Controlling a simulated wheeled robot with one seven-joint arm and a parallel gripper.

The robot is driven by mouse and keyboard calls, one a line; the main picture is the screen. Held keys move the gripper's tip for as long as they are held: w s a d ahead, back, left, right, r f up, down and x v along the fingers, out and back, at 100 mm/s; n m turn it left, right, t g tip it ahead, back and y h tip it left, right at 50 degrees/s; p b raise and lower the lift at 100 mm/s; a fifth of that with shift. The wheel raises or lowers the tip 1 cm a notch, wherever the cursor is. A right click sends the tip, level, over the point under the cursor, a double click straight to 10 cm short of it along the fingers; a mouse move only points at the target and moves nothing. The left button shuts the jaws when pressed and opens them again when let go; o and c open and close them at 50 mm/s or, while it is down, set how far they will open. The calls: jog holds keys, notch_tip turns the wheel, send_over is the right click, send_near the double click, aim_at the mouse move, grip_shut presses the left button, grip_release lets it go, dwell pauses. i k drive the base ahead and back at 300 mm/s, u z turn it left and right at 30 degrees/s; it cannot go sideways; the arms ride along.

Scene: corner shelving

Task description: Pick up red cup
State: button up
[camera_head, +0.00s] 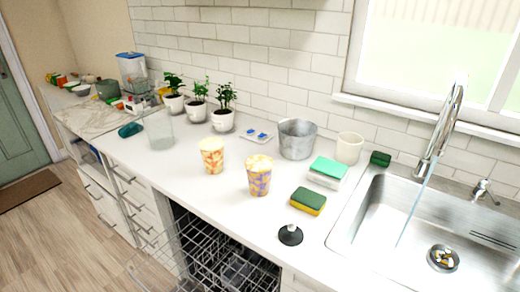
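No plainly red cup shows. A paper-like cup with a cream and orange-red pattern (211,159) stands upright on the white counter (165,175), near its middle. A second patterned cup, purple and yellow (259,180), stands to its right and closer to the front edge. A plain off-white cup (348,149) stands at the back right near the wall. My gripper is not in view.
A metal bucket (297,139), sponges (308,201), a black stopper (290,235), a clear glass container (159,131) and potted plants (223,120) stand on the counter. An open dishwasher rack (225,262) lies below its front. A sink (400,235) is at right.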

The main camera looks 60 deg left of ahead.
aim_at(212, 148)
jog(key=k, duration=0.15)
jog(key=u, duration=1.45)
jog(key=i, duration=0.3)
jog(key=u, duration=1.2)
